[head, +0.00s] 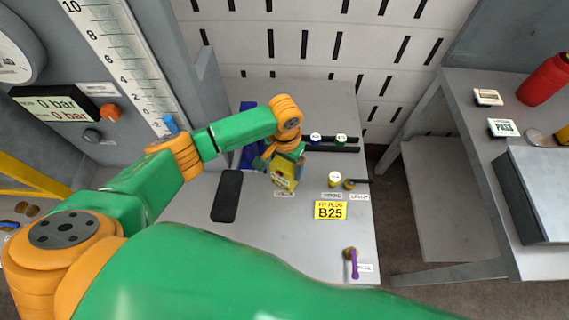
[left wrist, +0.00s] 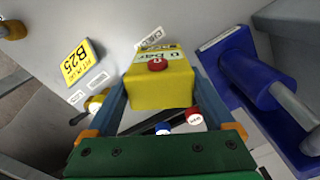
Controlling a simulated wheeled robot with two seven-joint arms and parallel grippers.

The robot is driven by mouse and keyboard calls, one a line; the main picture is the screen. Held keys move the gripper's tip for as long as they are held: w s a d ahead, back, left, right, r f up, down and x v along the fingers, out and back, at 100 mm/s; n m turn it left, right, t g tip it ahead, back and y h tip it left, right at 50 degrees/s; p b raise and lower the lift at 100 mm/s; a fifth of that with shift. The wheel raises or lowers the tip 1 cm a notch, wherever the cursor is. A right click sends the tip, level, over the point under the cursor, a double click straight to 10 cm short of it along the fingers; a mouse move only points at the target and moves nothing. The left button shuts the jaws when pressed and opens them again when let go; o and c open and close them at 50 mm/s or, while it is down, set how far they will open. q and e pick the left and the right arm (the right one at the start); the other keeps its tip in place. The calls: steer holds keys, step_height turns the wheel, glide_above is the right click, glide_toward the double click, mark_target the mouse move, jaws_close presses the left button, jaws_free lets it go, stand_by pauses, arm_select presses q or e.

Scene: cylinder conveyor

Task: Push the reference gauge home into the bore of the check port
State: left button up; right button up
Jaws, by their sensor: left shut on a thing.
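My left gripper (head: 279,160) is shut on a yellow box-shaped gauge (head: 284,176) with a display and a red button. In the left wrist view the gauge (left wrist: 160,88) sits between the two blue fingers of my left gripper (left wrist: 161,92). A small label lies on the bench beside it; whether the gauge touches the bench I cannot tell. A brass fitting (head: 348,185) with a dark handle stands to its right, apart from it. It may be the check port, but its label is too small to read and no bore shows. My right gripper is not in view.
A yellow-and-white capped piece (head: 334,179) and a yellow B25 sign (head: 330,210) are on the bench near the fitting. Black rails (head: 328,149) with coloured caps lie behind. A purple-handled valve (head: 352,262) is at the front right. A blue bracket (left wrist: 251,75) stands beside the gripper.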

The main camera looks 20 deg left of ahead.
arm_select(q)
steer(key=shift+f+b, duration=0.3)
steer(key=shift+f, duration=0.25)
steer(key=o, duration=1.5)
